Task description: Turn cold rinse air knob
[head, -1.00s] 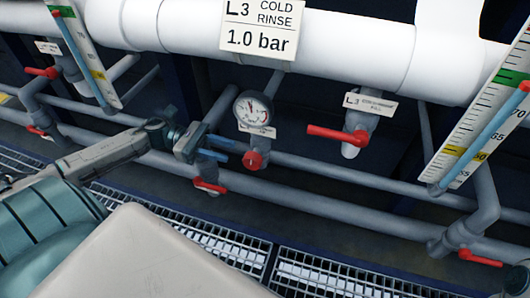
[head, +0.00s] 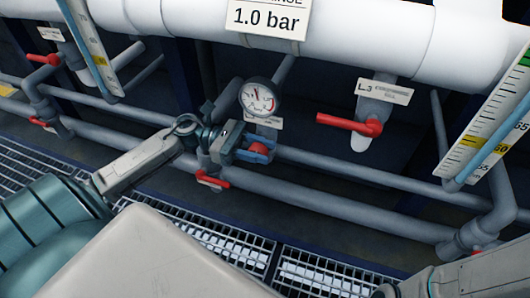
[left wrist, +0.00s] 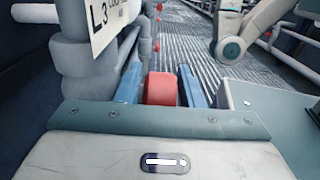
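The red air knob (head: 257,152) sits on the pipe below the round pressure gauge (head: 260,98), under the 1.0 bar sign (head: 267,18). My left gripper (head: 256,152) is at the knob, with its blue fingers on either side of it. In the left wrist view the red knob (left wrist: 161,89) stands between the two fingers (left wrist: 160,86). A narrow gap shows beside each finger, so the gripper is open around the knob. Part of the knob is hidden by the fingers in the head view. My right gripper is not clearly seen.
A red lever valve (head: 350,124) with an L3 label (head: 385,92) is to the right. Another red lever (head: 212,180) is just below my left gripper. Grey pipes run behind and below. A measuring scale (head: 494,135) stands at the right.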

